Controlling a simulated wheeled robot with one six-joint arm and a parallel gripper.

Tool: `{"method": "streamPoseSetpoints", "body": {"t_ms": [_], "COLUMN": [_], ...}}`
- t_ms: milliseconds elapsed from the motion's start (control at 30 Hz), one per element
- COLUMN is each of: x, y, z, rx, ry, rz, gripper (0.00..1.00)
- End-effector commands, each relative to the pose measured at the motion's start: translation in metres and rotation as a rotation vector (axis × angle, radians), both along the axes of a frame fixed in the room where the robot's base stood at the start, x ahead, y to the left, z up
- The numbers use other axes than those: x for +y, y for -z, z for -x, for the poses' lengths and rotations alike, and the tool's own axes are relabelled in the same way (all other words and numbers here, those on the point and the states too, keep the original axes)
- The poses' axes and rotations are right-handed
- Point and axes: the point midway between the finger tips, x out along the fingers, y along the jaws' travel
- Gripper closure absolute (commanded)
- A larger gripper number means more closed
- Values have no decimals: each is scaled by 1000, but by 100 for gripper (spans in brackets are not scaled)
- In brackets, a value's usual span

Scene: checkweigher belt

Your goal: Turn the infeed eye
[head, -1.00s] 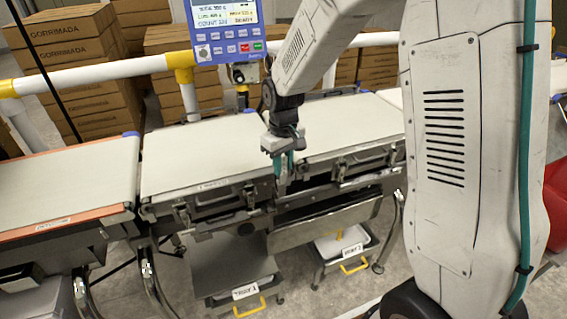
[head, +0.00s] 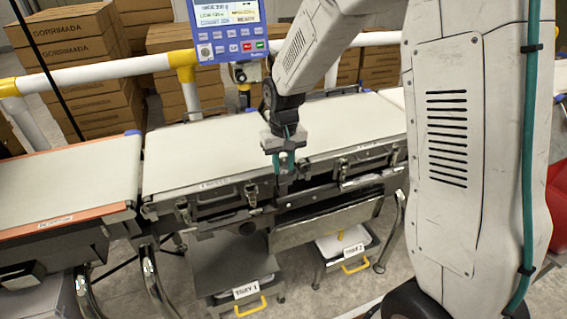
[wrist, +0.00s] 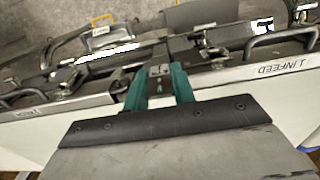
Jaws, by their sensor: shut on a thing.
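My gripper (head: 283,170) points down at the front edge of the belt line, at the gap between two belt sections. In the wrist view its two teal fingers (wrist: 159,78) are closed on a small grey block with dark holes (wrist: 160,70), which appears to be the infeed eye. The fingers stand on either side of it and hide most of its sides. In the head view the fingers cover the block. A label reading "1 INFEED" (wrist: 277,67) is on the belt edge in the wrist view. The eye's exact facing cannot be made out.
Latched frames with handles (head: 225,198) run along the belt's front. Below are a metal chute (head: 325,222) and two labelled bins with yellow handles (head: 247,291) (head: 347,250). A blue display panel (head: 228,30) and a white rail (head: 110,70) stand behind the belts. The belt tops (head: 215,150) are clear.

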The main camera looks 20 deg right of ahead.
Motion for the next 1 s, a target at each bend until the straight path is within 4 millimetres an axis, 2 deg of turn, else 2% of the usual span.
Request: {"method": "streamPoseSetpoints", "body": {"t_ms": [67, 100, 167, 500, 800, 1000], "x": [0, 0, 0, 0, 1, 1], "y": [-1, -1, 0, -5, -53, -75], "z": [0, 0, 0, 0, -1, 0], "rx": [0, 0, 0, -1, -4, -1], "ry": [0, -1, -1, -1, -1, -1], "rz": [0, 0, 0, 0, -1, 0], "gripper": [97, 66, 53, 53, 53, 53]}}
